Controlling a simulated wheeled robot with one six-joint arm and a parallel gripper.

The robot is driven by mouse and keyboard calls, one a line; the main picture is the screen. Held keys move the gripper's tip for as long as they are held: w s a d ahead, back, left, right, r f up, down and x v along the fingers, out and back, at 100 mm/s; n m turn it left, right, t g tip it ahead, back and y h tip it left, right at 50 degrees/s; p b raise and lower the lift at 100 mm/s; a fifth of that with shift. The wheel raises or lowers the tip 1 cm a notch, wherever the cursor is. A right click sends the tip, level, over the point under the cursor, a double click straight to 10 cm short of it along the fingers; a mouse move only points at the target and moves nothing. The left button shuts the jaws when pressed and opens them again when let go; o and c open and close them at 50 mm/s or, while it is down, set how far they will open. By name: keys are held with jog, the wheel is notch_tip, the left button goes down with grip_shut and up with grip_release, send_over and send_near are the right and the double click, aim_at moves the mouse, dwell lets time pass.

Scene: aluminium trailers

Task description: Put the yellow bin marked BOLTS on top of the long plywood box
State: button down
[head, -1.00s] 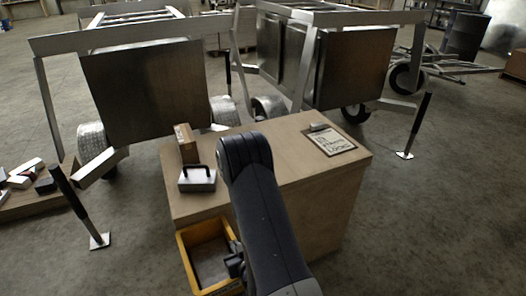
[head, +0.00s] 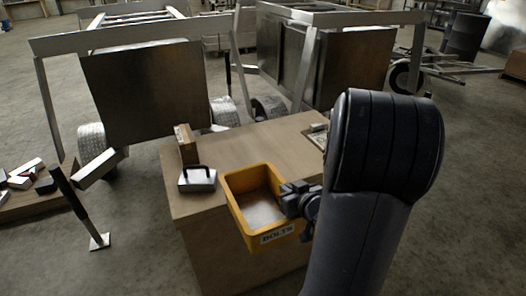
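The yellow bin (head: 237,213), marked BOLTS on its near side, is empty inside and roughly level. My gripper (head: 291,198) is at its right rim and appears shut on it, though the fingertips are partly hidden. The long plywood box (head: 215,240) stands in front of me. The bin overlaps its top and near edge in the view, its near end in front of the box's front face. I cannot tell whether it touches the box top.
A grey case with a black handle (head: 197,180) and a small wooden block (head: 186,144) stand on the box, left of the bin. A clipboard (head: 318,128) lies at the right, partly hidden by my arm. The box top behind the bin is clear. Trailers (head: 147,95) stand behind.

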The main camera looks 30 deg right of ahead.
jog(key=d+r, duration=0.6)
jog(key=r, duration=0.1)
jog(key=shift+s+d+r, duration=0.25)
jog(key=shift+d+r, duration=0.05)
jog(key=shift+r, duration=0.05)
